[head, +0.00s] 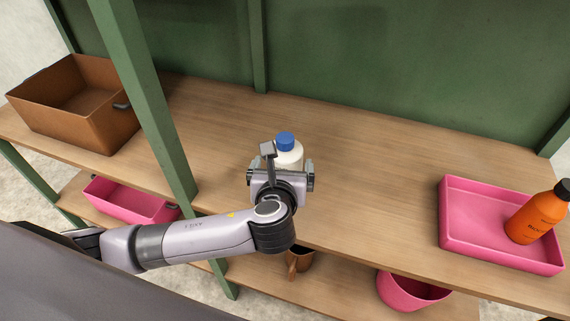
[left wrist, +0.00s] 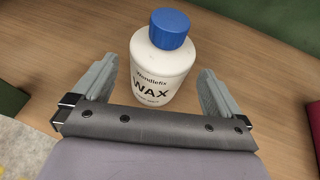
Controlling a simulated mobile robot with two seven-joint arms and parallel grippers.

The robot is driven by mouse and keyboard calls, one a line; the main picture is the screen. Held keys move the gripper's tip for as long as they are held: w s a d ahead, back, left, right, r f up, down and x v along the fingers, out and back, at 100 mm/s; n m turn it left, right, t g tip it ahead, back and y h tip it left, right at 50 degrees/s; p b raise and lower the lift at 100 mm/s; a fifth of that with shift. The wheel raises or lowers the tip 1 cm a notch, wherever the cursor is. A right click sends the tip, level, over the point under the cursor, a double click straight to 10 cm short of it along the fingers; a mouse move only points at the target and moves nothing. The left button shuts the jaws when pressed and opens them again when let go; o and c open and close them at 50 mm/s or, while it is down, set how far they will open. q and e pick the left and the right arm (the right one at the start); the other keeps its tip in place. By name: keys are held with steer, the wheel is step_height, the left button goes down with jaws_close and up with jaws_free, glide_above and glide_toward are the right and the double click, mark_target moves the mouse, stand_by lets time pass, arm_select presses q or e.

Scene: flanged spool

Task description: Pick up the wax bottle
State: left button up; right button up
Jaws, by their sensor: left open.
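The wax bottle (head: 290,155) is white with a blue cap and stands upright on the wooden shelf. In the left wrist view the bottle (left wrist: 162,62) shows its "WAX" label facing the gripper. My left gripper (head: 281,172) is open, its fingers pointing at the bottle from the near side. In the left wrist view the bottle is centred between the two fingers (left wrist: 160,90), with a gap on each side, and stands mostly beyond the palm. In the head view the gripper hides the bottle's lower part. My right gripper is not in view.
A pink tray (head: 462,240) with an orange bottle (head: 534,215) sits at the right of the shelf (head: 380,180). A brown bin (head: 100,125) stands at the left, beyond a green post (head: 150,100). Pink containers and a brown cup (head: 299,262) are on the lower shelf.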

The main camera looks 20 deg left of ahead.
mark_target(285, 155)
arm_select(q)
steer(key=shift+x, duration=2.8)
steer(key=c, duration=0.9)
steer(key=shift+r, duration=0.1)
steer(key=c, duration=0.3)
